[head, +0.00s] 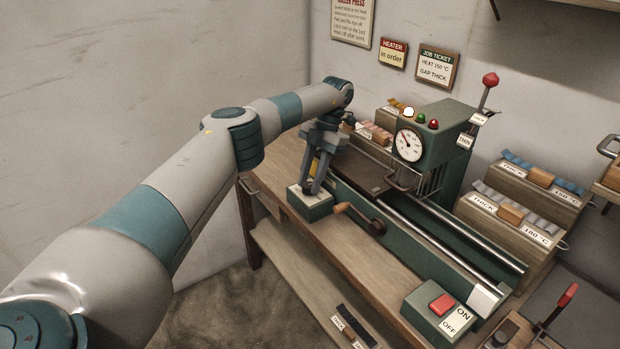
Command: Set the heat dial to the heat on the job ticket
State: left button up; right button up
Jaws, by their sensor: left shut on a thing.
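The job ticket (435,65) on the back wall reads "HEAT 150 °C" and "GAP THICK". My left gripper (311,188) points down onto a small green box (309,208) with a pale top plate, at the left front of the green press. It is shut on what appears to be the heat dial, which its fingers hide; the dial's setting cannot be read. My right gripper is out of view.
A wooden-handled crank (357,216) lies just right of the box. Labelled wooden racks (505,226) stand on the right. A "HEATER in order" sign (393,53) hangs on the wall.

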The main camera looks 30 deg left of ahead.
pick_arm(q)
jog(key=shift+m+y, duration=0.4)
jog(key=shift+m, duration=0.6)
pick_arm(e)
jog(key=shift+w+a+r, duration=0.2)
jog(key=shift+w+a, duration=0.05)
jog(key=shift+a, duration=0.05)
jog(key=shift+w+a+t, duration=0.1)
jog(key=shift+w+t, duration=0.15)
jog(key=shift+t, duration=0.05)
pick_arm(q)
jog(key=o, duration=1)
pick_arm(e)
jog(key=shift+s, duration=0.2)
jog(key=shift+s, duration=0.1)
pick_arm(q)
jog(key=shift+d+r+p, duration=0.1)
jog(key=shift+p, duration=0.25)
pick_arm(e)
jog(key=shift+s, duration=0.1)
